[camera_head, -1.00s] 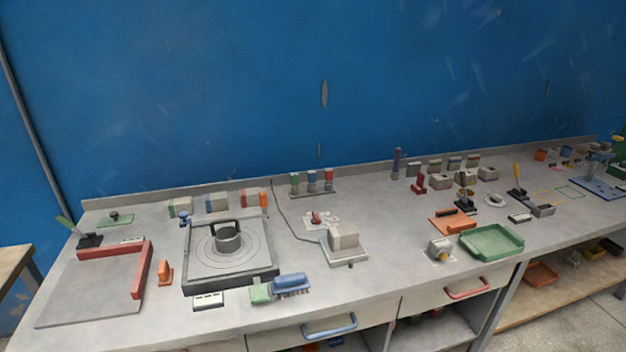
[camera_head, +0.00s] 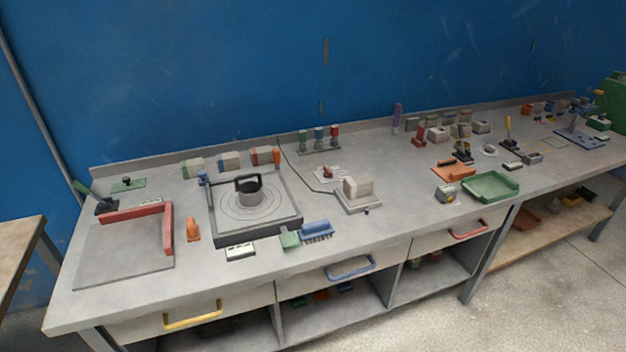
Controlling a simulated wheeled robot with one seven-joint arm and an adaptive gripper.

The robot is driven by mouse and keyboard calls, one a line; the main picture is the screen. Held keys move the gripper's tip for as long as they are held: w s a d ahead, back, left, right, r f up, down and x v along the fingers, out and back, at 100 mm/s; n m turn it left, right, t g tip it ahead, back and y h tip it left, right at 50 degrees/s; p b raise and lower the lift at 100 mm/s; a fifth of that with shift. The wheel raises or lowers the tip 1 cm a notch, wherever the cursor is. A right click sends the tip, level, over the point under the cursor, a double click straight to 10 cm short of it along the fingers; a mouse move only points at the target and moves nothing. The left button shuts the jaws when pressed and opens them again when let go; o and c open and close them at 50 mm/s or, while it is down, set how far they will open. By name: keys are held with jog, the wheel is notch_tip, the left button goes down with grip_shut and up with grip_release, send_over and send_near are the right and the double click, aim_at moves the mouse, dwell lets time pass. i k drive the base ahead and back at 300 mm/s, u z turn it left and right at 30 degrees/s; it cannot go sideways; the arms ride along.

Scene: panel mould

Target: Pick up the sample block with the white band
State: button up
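I cannot single out the sample block with the white band at this size. My gripper is not in view.
The long grey bench (camera_head: 110,300) stands against a blue wall. A black-framed plate with a ring (camera_head: 250,198), a red L-shaped fence (camera_head: 136,213), a blue brush (camera_head: 316,229) and a green tray (camera_head: 490,187) take up space. Floor in front at right is clear.

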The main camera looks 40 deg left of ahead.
aim_at(359, 186)
jog(key=u, duration=1.45)
